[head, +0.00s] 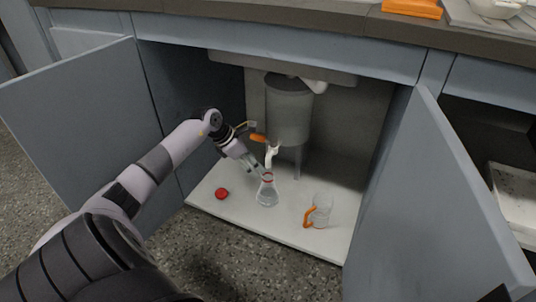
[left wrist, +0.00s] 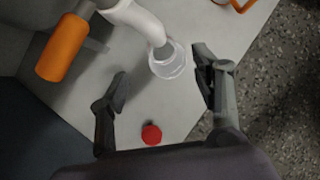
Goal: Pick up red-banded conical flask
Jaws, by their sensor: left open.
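The conical flask (head: 267,194) is clear glass with a red band at its neck. It stands upright on the white cabinet floor, below the white spout of the grey tank. My left gripper (head: 256,166) is open beside the flask's neck, at its upper left. In the left wrist view the flask (left wrist: 168,64) shows as a clear round shape beyond the open fingers (left wrist: 161,86), nearer the right one. Its red band cannot be made out there, and the spout covers part of it. The fingers hold nothing. My right gripper is not in view.
A grey tank (head: 288,108) with an orange-handled tap (head: 258,138) hangs above the flask. A red cap (head: 221,193) lies to the left, and a glass beaker with an orange handle (head: 321,211) stands to the right. Open cabinet doors (head: 90,120) flank the space.

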